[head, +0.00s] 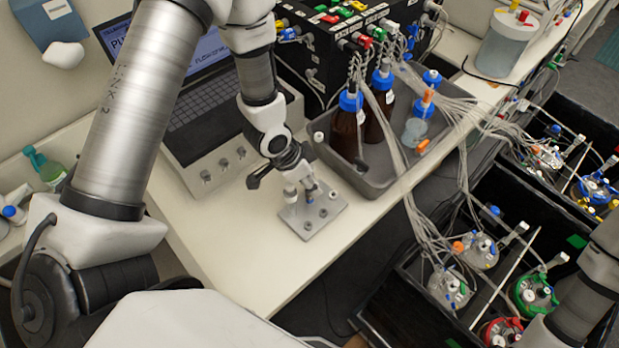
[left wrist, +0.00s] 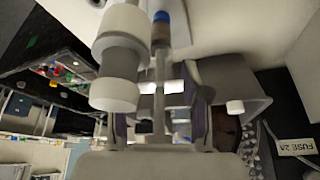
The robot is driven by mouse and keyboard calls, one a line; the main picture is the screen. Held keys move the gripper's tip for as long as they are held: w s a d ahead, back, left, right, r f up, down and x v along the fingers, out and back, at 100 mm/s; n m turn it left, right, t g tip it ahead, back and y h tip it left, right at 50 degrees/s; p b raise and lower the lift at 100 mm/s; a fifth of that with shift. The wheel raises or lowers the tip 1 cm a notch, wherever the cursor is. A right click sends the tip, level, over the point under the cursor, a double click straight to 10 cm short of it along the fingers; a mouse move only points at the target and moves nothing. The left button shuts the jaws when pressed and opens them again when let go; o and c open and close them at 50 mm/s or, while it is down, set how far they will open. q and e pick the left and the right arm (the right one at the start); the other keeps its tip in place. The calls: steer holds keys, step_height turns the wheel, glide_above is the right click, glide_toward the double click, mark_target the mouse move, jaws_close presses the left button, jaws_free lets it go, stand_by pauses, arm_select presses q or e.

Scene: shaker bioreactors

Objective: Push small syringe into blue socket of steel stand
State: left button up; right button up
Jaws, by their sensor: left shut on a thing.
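The steel stand (head: 325,213) is a small square plate with short posts and knobs, near the front edge of the white bench. My left gripper (head: 303,176) points down just above it and is shut on the small syringe. The syringe is mostly hidden in the head view; a slim grey shaft (left wrist: 158,80) shows between the fingers (left wrist: 160,118) in the left wrist view. A blue ring (left wrist: 161,17) lies in line with the shaft's far end; I cannot tell how deep the syringe sits. A thick white post (left wrist: 118,55) stands close beside the shaft. My right gripper is out of view.
A grey tray (head: 375,182) with brown bottles (head: 347,128) is close right of the stand. A laptop (head: 205,105) and a control box with knobs (head: 222,162) are behind and left. Tubes run right to the shaker bioreactors (head: 478,250). Bench in front of the stand is clear.

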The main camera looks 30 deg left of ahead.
arm_select(q)
steer(key=shift+f, duration=0.3)
stand_by(0.6)
steer(key=o, duration=1.2)
steer(key=shift+c, duration=0.2)
steer(key=v, duration=1.2)
steer(key=shift+w+d, duration=0.1)
